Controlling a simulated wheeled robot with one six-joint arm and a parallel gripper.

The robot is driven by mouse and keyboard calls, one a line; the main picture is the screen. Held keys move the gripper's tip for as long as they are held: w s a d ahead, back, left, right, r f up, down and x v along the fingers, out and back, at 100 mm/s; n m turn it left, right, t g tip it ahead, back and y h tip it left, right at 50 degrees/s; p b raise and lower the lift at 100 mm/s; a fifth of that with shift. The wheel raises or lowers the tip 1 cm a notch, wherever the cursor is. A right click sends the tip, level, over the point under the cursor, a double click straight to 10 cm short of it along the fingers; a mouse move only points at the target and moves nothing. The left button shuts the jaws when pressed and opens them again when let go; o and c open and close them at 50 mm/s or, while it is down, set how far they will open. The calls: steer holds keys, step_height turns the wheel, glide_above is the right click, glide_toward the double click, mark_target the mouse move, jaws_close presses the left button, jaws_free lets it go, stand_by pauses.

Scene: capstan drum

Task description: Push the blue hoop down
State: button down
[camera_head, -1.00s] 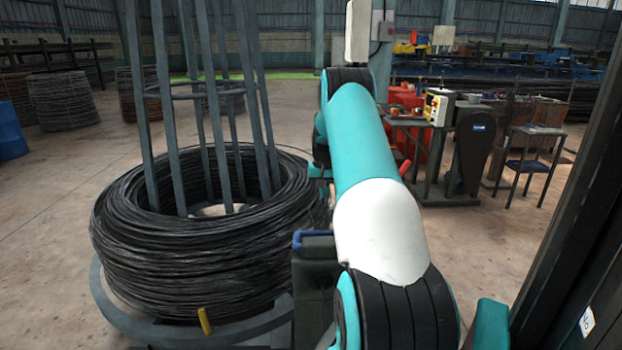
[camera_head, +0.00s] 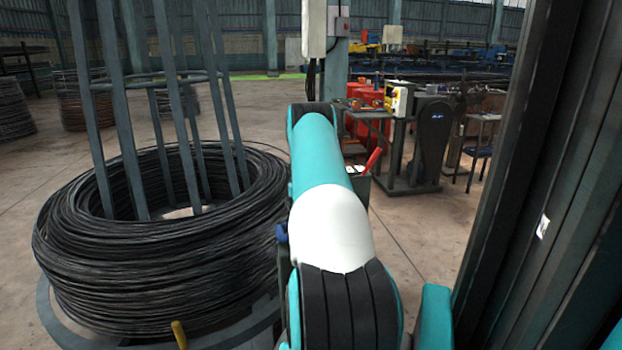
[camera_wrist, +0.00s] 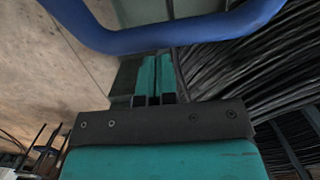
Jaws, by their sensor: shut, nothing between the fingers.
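The blue hoop (camera_wrist: 170,38) is a thick bent tube across the top of the wrist view. In the head view a small blue piece of it (camera_head: 282,234) shows at the left edge of my arm; the rest is hidden behind the arm. My gripper (camera_wrist: 155,62) shows in the wrist view with its teal fingers together and nothing between them. The fingertips lie just below the tube's lower edge in the picture; I cannot tell whether they touch it. My arm hides the gripper in the head view.
A large coil of black wire (camera_head: 165,270) around upright grey bars (camera_head: 178,110) stands at the left, close to my arm. A yellow handle (camera_head: 179,334) is at its front. A bench with a machine (camera_head: 433,140) is farther back. Open floor (camera_head: 420,240) lies right of my arm.

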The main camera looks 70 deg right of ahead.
steer(key=shift+s+a+f+b, duration=0.1)
steer(key=shift+a+f+b, duration=0.1)
steer(key=shift+f, duration=0.2)
steer(key=shift+s+a+f+b, duration=0.1)
steer(key=shift+a+f, duration=0.05)
steer(key=shift+f, duration=0.25)
steer(key=shift+r, duration=0.1)
step_height(320, 180, up, 18)
steer(key=w+d+b, duration=0.1)
steer(key=d+b, duration=0.1)
steer(key=shift+w+d+r, duration=0.15)
steer(key=shift+w+r, duration=0.05)
steer(key=shift+r, duration=0.05)
stand_by(0.4)
